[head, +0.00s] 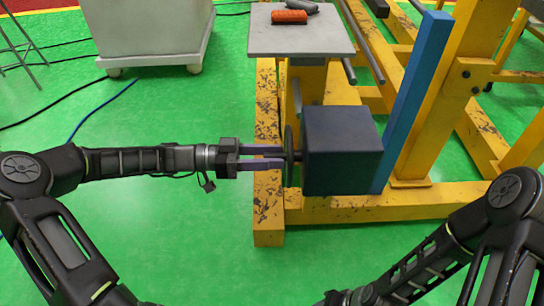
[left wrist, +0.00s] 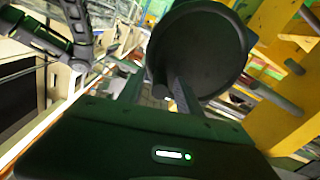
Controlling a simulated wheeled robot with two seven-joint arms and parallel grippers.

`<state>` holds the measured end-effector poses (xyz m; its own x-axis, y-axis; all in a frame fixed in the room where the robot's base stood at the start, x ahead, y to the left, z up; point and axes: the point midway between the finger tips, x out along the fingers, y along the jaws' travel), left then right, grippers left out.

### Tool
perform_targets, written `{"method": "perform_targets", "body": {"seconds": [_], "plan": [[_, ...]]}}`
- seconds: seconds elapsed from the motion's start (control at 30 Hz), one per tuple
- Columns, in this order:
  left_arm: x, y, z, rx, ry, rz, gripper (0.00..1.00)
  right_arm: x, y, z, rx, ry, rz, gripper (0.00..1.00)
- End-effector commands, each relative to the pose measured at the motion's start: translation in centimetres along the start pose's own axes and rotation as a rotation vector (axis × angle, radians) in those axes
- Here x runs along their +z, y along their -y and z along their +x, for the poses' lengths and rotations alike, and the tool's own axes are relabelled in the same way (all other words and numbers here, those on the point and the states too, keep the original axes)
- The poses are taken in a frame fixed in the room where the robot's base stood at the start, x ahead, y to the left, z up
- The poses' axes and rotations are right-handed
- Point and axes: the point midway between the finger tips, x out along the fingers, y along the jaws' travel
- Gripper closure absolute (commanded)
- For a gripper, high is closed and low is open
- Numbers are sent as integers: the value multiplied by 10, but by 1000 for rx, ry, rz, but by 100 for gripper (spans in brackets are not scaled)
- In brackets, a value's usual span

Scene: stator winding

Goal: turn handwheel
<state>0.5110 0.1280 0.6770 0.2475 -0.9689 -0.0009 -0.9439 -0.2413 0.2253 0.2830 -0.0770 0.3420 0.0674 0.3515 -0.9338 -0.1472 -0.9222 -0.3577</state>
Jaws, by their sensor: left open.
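The handwheel (head: 289,156) is a thin dark disc, seen edge-on in the head view, on a short shaft at the left side of a dark blue-grey box (head: 342,150). In the left wrist view the handwheel (left wrist: 200,50) shows as a round dark disc ahead of the fingers. My left gripper (head: 283,157) is open, its two purple-grey fingers pointing right with tips at the handwheel's face. I cannot tell whether they touch it. My right arm (head: 430,265) is at the lower right; its gripper is not visible.
The box is mounted on a yellow steel frame (head: 268,205) with a blue upright (head: 415,95). A grey plate (head: 300,38) behind holds an orange object (head: 289,17) and a dark one. A grey cabinet (head: 150,27) stands back left. Green floor is clear at lower middle.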

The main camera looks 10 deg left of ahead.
Motion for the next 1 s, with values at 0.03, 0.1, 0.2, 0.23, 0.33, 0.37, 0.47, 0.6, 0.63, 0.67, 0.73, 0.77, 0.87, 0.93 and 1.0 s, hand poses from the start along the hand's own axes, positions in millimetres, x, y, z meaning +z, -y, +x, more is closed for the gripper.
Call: {"method": "perform_targets", "body": {"seconds": [0.03,0.1,0.2,0.23,0.33,0.37,0.47,0.6,0.63,0.67,0.73,0.77,0.87,0.93,1.0], "plan": [[0,0,2,1,0,0,59,0,0,0,0,-1,0,60],[0,0,3,1,0,0,59,0,0,0,0,-1,0,60],[0,0,2,0,-1,0,59,0,0,0,0,-1,0,60],[0,0,2,0,-1,0,59,0,0,0,0,-1,0,60],[0,0,2,0,-1,0,63,0,0,0,0,-1,0,60],[0,0,2,0,-1,0,66,0,0,0,0,-1,0,60],[0,0,2,0,-1,0,74,0,0,0,0,-1,0,60],[0,0,2,0,-1,0,86,0,0,0,0,-1,0,60],[0,0,2,0,-1,0,88,0,0,0,0,0,0,60],[0,0,2,0,-1,0,90,0,0,0,0,0,0,60],[0,0,2,0,-1,0,96,0,0,0,0,0,0,60],[0,0,2,0,-1,0,99,0,0,0,0,0,0,60],[0,0,2,0,-1,0,100,0,0,0,0,0,0,60],[0,0,2,0,-1,0,100,0,0,0,0,0,0,60],[0,0,2,0,-1,0,100,0,0,0,0,0,0,60]]}}
